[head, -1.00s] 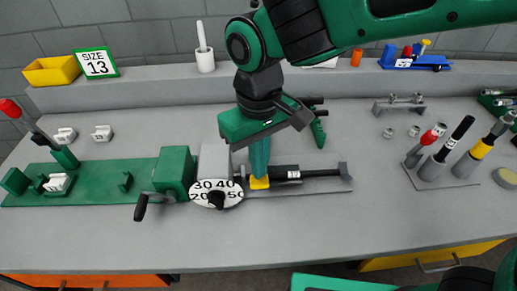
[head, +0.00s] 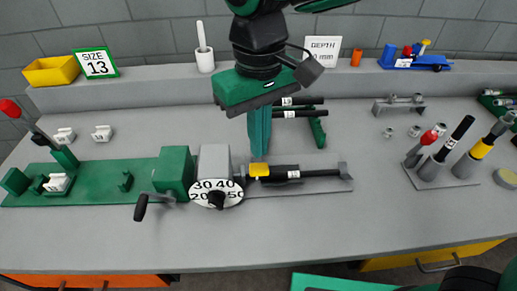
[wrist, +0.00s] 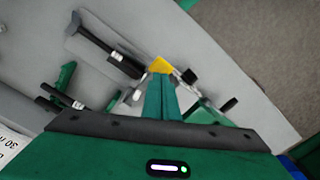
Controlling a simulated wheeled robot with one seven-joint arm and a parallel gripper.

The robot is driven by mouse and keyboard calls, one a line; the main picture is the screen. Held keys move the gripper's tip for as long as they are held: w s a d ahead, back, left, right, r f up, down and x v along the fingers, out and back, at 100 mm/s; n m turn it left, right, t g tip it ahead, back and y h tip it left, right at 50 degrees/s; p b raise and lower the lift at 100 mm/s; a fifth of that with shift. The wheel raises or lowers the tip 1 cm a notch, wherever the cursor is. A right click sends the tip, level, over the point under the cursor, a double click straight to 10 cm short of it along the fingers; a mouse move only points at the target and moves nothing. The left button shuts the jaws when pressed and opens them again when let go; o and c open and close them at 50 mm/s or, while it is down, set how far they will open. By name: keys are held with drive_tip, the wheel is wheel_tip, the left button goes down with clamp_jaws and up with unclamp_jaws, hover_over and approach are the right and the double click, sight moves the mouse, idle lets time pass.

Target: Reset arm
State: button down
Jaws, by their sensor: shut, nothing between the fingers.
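My gripper (head: 259,150) hangs over the middle of the bench in the head view, with its green fingers pointing down and pressed together. Nothing is held between them. The fingertips appear just behind and above a yellow block (head: 260,170) on the bench fixture, and I cannot tell whether they touch it. In the wrist view the closed fingers (wrist: 164,100) point toward the yellow block (wrist: 160,65). A black rod (head: 310,173) with a white label lies along the fixture to the right of the yellow block.
A dial (head: 229,186) and a crank handle (head: 141,207) sit left of the fingers. Black rods (head: 292,113) lie on a green rack behind. Upright tools stand in a holder (head: 448,180) at right. A ledge (head: 160,92) runs along the back. The front bench is clear.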

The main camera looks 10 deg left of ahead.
drive_tip(key=shift+r, duration=0.7)
drive_tip(key=shift+d, duration=0.1)
drive_tip(key=w+d+f+m, duration=0.1)
drive_tip(key=w+d+m, duration=0.25)
drive_tip(key=d, duration=1.05)
drive_tip(key=w+d+f+m, duration=0.2)
drive_tip(key=w+d+m, duration=0.15)
drive_tip(key=d, duration=1.05)
drive_tip(key=s+d+f+m, duration=0.2)
drive_tip(key=s+d+m, duration=0.2)
drive_tip(key=s+d, duration=0.3)
drive_tip(key=s+d+f+m, duration=0.3)
drive_tip(key=s+d, duration=0.4)
drive_tip(key=d, duration=0.5)
drive_tip(key=shift+f+m, duration=0.35)
drive_tip(key=shift+m, duration=0.15)
